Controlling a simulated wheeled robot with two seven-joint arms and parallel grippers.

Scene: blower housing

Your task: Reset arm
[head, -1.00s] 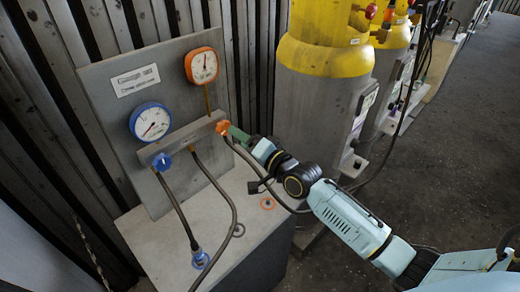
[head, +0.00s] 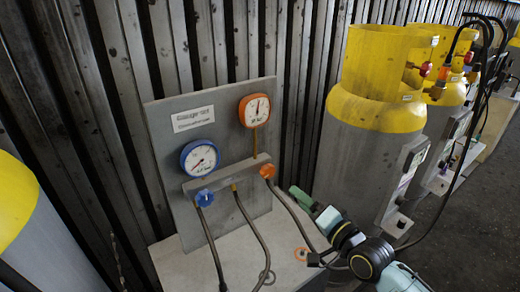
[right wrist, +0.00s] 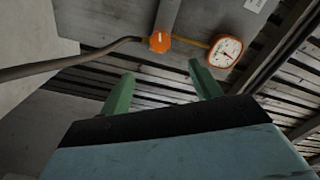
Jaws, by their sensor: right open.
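My right gripper (head: 300,197) is in the lower middle of the head view, to the right of the orange knob (head: 267,171) and apart from it. In the right wrist view its two green fingers (right wrist: 160,90) stand apart with nothing between them. The orange knob (right wrist: 159,41) shows beyond the fingertips there, on the manifold bar (head: 225,178) with a hose leading from it. A blue knob (head: 204,197) sits at the left end of the bar. My left gripper is not in view.
An orange gauge (head: 255,110) and a blue gauge (head: 200,158) are on the grey panel (head: 230,100). Yellow-topped cylinders (head: 375,115) stand at right, another (head: 15,205) at left.

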